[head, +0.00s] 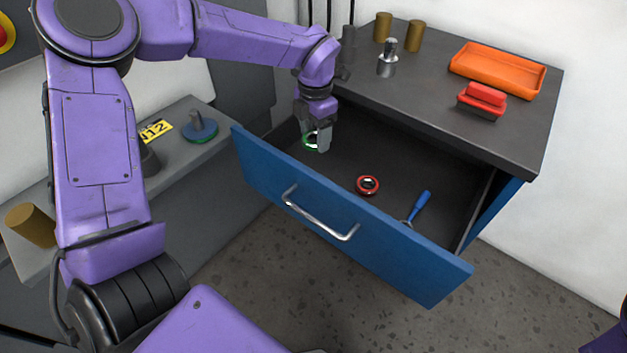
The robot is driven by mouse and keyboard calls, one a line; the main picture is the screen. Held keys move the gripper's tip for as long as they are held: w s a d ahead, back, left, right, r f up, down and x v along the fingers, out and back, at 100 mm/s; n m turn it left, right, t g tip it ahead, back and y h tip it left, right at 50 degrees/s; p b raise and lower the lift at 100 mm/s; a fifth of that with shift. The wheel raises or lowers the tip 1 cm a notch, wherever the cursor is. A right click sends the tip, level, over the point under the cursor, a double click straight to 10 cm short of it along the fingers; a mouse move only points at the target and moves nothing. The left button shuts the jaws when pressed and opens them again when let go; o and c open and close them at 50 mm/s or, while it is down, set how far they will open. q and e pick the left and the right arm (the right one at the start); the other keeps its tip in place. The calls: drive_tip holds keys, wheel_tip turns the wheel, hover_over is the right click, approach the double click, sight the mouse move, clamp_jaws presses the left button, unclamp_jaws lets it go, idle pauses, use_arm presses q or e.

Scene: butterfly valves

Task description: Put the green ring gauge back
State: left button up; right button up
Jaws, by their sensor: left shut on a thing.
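The green ring gauge (308,141) shows at the fingers of my left gripper (319,146), which is shut on it. The fingers point down inside the open blue drawer (340,220), at its left end. They partly hide the ring, and I cannot tell whether it touches the drawer floor. A red ring (368,185) lies on the dark drawer floor to the right, apart from the gripper. My right gripper is not in view.
A blue-handled tool (418,207) lies at the drawer's right end. On the cabinet top (440,110) stand an orange tray (497,70), a red block (482,100), brass cylinders (414,36) and a metal part (387,60). A side bench (185,158) holds a blue-green disc (200,131).

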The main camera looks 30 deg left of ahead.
use_arm(q)
drive_tip(key=shift+a+f+n, duration=0.2)
drive_tip(key=shift+f+n, duration=0.1)
drive_tip(key=shift+n, duration=0.2)
wheel_tip(320, 180, down, 10)
drive_tip(key=shift+w+r+b, duration=0.1)
drive_tip(key=shift+r+b, duration=0.1)
drive_tip(key=shift+b, duration=0.1)
drive_tip(key=o, duration=1.4)
drive_tip(key=shift+f, duration=0.15)
drive_tip(key=shift+o, duration=0.2)
wheel_tip(320, 180, up, 12)
drive_tip(key=shift+r+p, duration=0.2)
drive_tip(key=shift+p, duration=0.15)
